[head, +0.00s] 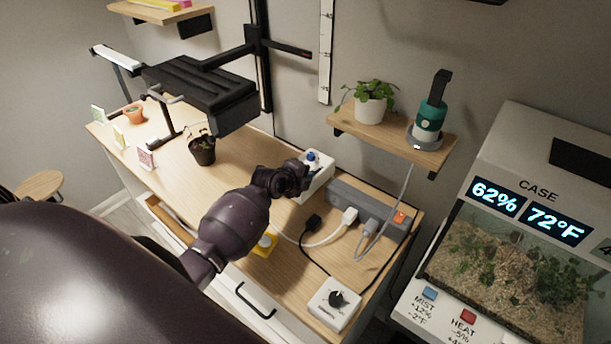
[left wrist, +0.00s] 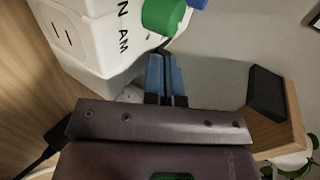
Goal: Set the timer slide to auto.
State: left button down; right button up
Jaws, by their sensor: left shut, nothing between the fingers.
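A white timer box (head: 318,182) with a blue knob on top stands at the back of the wooden table. In the left wrist view the white box (left wrist: 98,38) fills the upper left, with dark lettering ending in "N" and "AM", a socket face, a green part (left wrist: 163,15) and a blue part (left wrist: 197,3) at its edge. I cannot tell which part is the slide or how it is set. My left gripper (head: 301,176) is at the box in the head view. Its blue fingers (left wrist: 166,65) are shut and empty, close to the green part; contact is unclear.
A grey power strip (head: 345,194) with plugs and cords lies right of the box. A white box with a black dial (head: 326,311) is at the front right. A wooden shelf (head: 385,132) overhangs behind, and a terrarium case (head: 530,163) stands right.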

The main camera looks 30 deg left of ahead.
pick_arm(q)
jog(key=shift+w+b, duration=0.35)
jog(key=shift+w, duration=0.55)
jog(key=shift+d, duration=0.1)
pick_arm(e)
jog(key=shift+f, duration=0.45)
pick_arm(q)
jog(key=shift+s, duration=0.1)
pick_arm(e)
jog(key=shift+s+r, duration=0.1)
